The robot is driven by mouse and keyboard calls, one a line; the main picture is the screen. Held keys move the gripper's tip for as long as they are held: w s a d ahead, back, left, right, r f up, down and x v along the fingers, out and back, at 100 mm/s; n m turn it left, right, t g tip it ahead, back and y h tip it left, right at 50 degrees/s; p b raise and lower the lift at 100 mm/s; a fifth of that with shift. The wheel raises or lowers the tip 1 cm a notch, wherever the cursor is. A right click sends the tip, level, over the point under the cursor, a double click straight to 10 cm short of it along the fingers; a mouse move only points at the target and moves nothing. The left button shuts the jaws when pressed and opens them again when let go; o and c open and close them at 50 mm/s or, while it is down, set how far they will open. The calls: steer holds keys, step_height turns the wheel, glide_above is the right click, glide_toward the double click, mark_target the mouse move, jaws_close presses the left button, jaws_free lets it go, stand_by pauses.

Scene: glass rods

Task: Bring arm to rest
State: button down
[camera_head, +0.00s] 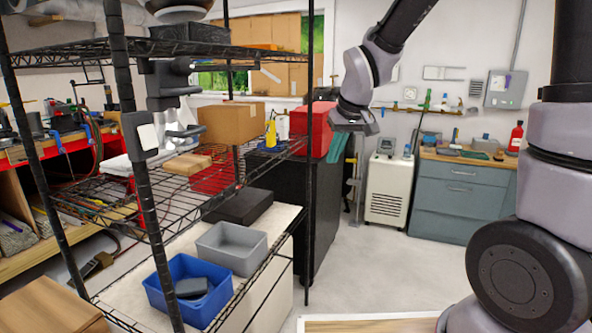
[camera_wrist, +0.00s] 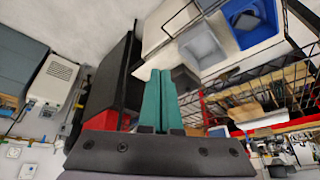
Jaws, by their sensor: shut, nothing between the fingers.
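My arm comes in from the top right in the head view and bends down at a lilac-grey wrist. My gripper (camera_head: 338,147) hangs in the air to the right of the black wire shelf rack (camera_head: 140,150), beside the red box (camera_head: 318,130). Its teal fingers point downward and are closed together. In the wrist view the two teal fingers of my gripper (camera_wrist: 160,75) lie side by side with nothing between them. No glass rod can be made out in either view.
A blue bin (camera_head: 165,302) and a grey bin (camera_head: 232,250) sit low on the rack. A cardboard box (camera_head: 228,124) stands on the shelf above. A white appliance (camera_head: 388,190) and a blue-grey cabinet (camera_head: 455,200) stand behind. Open floor lies between rack and cabinet.

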steer(key=s+d+r+m+t, duration=0.2)
steer(key=s+d+r+m, duration=0.6)
steer(key=s+d+r, duration=0.5)
steer(key=s+d, duration=0.2)
steer(key=s, duration=0.1)
steer(key=shift+s+d+r+t, duration=0.2)
steer(key=shift+s+t, duration=0.1)
steer(key=shift+s, duration=0.1)
